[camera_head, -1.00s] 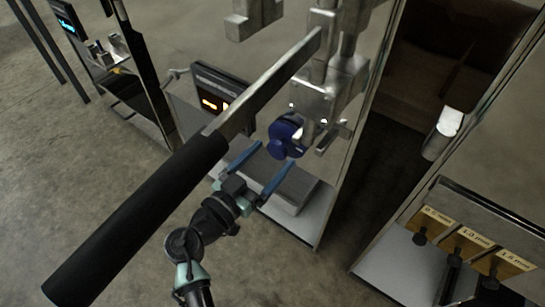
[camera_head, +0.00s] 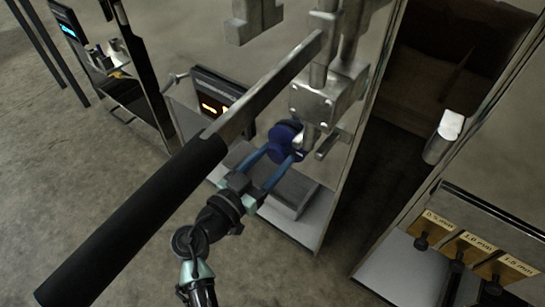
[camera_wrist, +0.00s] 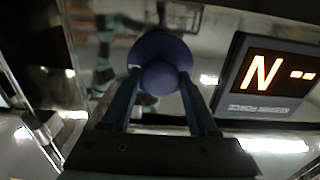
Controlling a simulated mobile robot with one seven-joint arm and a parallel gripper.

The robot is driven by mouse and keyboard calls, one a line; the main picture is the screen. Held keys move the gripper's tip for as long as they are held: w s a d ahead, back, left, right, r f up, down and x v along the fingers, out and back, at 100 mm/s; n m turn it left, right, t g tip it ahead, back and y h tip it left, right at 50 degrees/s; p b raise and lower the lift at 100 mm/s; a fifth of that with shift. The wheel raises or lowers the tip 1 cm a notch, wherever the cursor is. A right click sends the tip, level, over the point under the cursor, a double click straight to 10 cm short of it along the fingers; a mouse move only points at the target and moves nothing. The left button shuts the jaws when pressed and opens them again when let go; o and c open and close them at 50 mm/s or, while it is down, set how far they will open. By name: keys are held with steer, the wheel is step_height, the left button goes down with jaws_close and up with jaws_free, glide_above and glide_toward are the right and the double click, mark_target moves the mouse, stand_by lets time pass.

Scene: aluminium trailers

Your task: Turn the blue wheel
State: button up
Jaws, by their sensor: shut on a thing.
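The blue wheel (camera_head: 284,135) is a dark blue round knob on the grey metal machine (camera_head: 325,100), in the middle of the head view. My gripper (camera_head: 279,153) reaches it from the lower left, and its two blue fingers are shut on the wheel. In the wrist view the wheel (camera_wrist: 160,62) shows at the top centre, with one finger of my gripper (camera_wrist: 160,84) on each side of its hub. The fingers hide part of the wheel in the head view.
A long lever with a black grip (camera_head: 140,215) crosses above my arm. A display (camera_head: 215,98) with orange characters sits left of the wheel; it shows "N" in the wrist view (camera_wrist: 268,75). A grey block (camera_head: 292,190) lies below. Labelled knobs (camera_head: 460,250) are at the right.

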steer(key=shift+n, duration=0.3)
steer(key=n+p, duration=0.1)
steer(key=n, duration=0.4)
steer(key=n+p, duration=0.2)
steer(key=n, duration=0.4)
steer(key=n+p, duration=0.3)
steer(key=n, duration=0.4)
steer(key=n+p, duration=0.3)
steer(key=n, duration=0.1)
steer(key=shift+n, duration=0.4)
steer(key=shift+f+n, duration=0.1)
steer(key=shift+n, duration=0.2)
steer(key=o, duration=1.4)
steer(key=shift+c, duration=0.2)
